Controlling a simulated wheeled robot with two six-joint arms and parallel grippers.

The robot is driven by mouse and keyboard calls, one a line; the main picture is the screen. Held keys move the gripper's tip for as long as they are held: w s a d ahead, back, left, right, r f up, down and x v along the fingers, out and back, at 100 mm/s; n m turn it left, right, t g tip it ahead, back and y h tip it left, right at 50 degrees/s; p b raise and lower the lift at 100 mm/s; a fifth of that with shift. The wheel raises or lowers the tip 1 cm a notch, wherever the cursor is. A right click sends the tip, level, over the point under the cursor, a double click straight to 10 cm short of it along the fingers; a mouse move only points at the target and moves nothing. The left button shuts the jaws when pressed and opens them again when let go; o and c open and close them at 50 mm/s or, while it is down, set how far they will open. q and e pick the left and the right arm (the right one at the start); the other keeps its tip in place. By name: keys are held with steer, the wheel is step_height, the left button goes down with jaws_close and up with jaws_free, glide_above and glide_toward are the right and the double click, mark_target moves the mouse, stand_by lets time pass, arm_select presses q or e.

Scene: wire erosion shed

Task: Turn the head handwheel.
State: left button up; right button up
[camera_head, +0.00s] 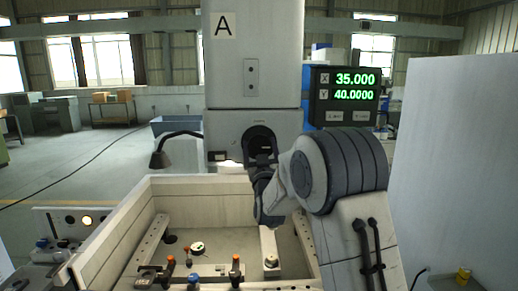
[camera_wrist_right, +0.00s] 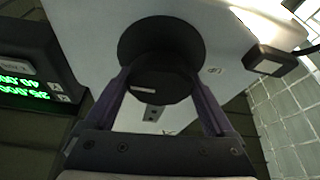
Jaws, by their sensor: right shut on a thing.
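The head handwheel (camera_head: 257,134) is a round black wheel on the front of the machine head (camera_head: 233,124). My right gripper (camera_head: 262,158) reaches up to it from below and covers part of it in the head view. In the right wrist view the dark handwheel (camera_wrist_right: 161,38) sits between the two fingers of my right gripper (camera_wrist_right: 162,82), one on each side. The gripper is shut on it. My left gripper is not in view.
A pale open tank (camera_head: 108,228) with small fixtures lies below. A bent-neck lamp (camera_head: 161,158) stands to the left. A large pale panel (camera_head: 462,160) fills the right.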

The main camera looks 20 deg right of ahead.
steer(key=m+h+b, duration=0.1)
steer(key=m+b, duration=0.2)
steer(key=m+g+h+b, duration=0.1)
steer(key=m+b, duration=0.1)
steer(key=b, duration=0.1)
steer(key=m+h+b, duration=0.2)
steer(key=m+b, duration=0.1)
steer(key=shift+a+f+m+g, duration=0.1)
steer(key=shift+f+m+g, duration=0.2)
steer(key=m+g+h+b, duration=0.1)
steer(key=m, duration=0.1)
steer(key=shift+r+m+b, duration=0.1)
steer(key=shift+m+b, duration=0.2)
steer(key=shift+b, duration=0.05)
steer(key=m+h, duration=0.1)
steer(key=m, duration=0.1)
steer(key=shift+m+g+b, duration=0.3)
steer(key=shift+g+b, duration=0.1)
steer(key=m+g, duration=0.1)
steer(key=m, duration=0.2)
steer(key=shift+r+h, duration=0.15)
steer(key=shift+h, duration=0.15)
steer(key=m+g, duration=0.2)
steer(key=m, duration=0.2)
steer(key=shift+m+g+p, duration=0.6)
steer(key=shift+m+p, duration=0.25)
steer(key=shift+m, duration=1.15)
steer(key=o, duration=1.1)
